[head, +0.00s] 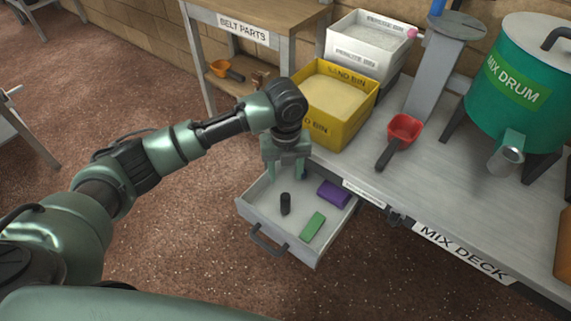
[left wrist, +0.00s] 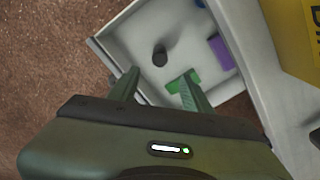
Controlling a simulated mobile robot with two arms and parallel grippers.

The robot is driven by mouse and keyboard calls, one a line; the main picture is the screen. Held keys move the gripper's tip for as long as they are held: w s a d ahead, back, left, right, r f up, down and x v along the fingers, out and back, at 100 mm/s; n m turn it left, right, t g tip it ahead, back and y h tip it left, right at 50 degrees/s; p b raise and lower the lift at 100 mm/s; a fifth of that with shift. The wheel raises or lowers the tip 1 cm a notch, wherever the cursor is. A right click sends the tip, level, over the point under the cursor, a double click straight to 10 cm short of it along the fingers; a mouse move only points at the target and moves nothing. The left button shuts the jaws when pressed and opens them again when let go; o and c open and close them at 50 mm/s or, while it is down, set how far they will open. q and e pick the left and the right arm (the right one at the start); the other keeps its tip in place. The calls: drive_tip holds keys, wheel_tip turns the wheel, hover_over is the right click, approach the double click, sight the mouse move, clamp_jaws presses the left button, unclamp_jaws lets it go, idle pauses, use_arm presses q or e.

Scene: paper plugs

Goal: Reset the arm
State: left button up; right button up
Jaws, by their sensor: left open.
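My left arm comes in from the left in the head view. Its gripper (head: 287,177) is open and empty, pointing down above the back left part of an open drawer (head: 300,254). In the left wrist view the two fingers (left wrist: 161,76) are spread apart with nothing between them. The drawer also shows there (left wrist: 117,58), holding a black cylinder (left wrist: 160,56), a green block (left wrist: 183,83) and a purple block (left wrist: 220,50). My right gripper is not in view.
The drawer is pulled out under the mix deck (head: 450,205). On the deck stand a yellow sand bin (head: 335,130), a white bin (head: 362,60), a red scoop (head: 403,128) and a green mix drum (head: 515,70). A belt parts table (head: 240,25) stands behind. Floor left of the drawer is clear.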

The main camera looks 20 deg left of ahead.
use_arm(q)
drive_tip(key=shift+r, duration=0.9)
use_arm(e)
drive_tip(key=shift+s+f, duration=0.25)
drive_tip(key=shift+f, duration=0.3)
